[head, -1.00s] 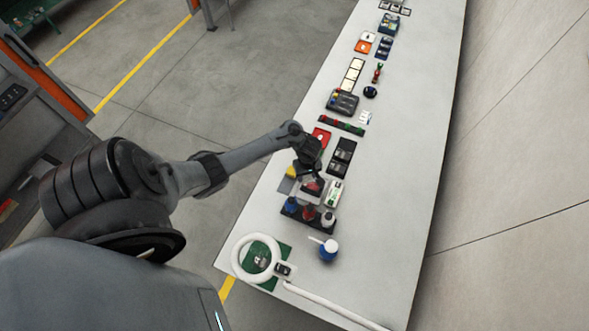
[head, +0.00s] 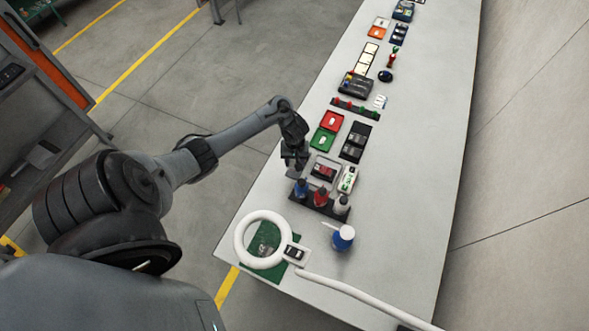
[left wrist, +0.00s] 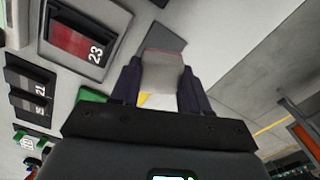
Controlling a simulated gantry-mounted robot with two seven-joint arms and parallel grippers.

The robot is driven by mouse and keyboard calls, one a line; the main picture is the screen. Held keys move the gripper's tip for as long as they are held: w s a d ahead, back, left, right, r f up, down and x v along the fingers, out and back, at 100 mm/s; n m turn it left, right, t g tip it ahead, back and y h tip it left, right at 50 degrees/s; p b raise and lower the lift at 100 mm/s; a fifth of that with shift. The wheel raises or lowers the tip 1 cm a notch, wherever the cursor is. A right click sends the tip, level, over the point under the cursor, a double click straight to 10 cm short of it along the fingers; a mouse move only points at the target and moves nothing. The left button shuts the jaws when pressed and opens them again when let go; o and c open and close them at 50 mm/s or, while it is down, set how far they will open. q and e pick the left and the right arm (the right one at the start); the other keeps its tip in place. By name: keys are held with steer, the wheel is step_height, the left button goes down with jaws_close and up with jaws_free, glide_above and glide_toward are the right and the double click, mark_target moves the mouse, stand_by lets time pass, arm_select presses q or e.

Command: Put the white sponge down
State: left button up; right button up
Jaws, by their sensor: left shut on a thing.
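My left gripper (head: 292,166) is over the left edge of the long grey table (head: 400,200), just left of a tray with a red block. In the left wrist view its two dark fingers (left wrist: 160,88) are shut on the white sponge (left wrist: 162,74), a pale block with a faint reddish far edge. In the head view the sponge is hidden or too small to make out. A dark grey flat pad (left wrist: 167,38) shows beyond the sponge, and a bit of yellow shows below it. I cannot tell whether the sponge touches anything underneath. My right gripper is not in view.
The grey tray (head: 314,176) marked 23 sits beside the gripper. The table's right side is clear.

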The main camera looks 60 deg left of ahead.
mark_target(295, 162)
arm_select(q)
step_height(295, 162, down, 4)
steer(key=shift+r+b, duration=0.25)
steer(key=shift+b, duration=0.5)
steer(key=shift+f, duration=0.35)
steer(key=shift+f, duration=0.1)
steer(key=o, duration=1.1)
steer(key=shift+r, duration=0.45)
step_height(295, 162, up, 10)
steer(key=p, duration=0.6)
steer(key=shift+f, duration=0.15)
steer(key=shift+r+p, duration=0.8)
steer(key=shift+r, duration=0.05)
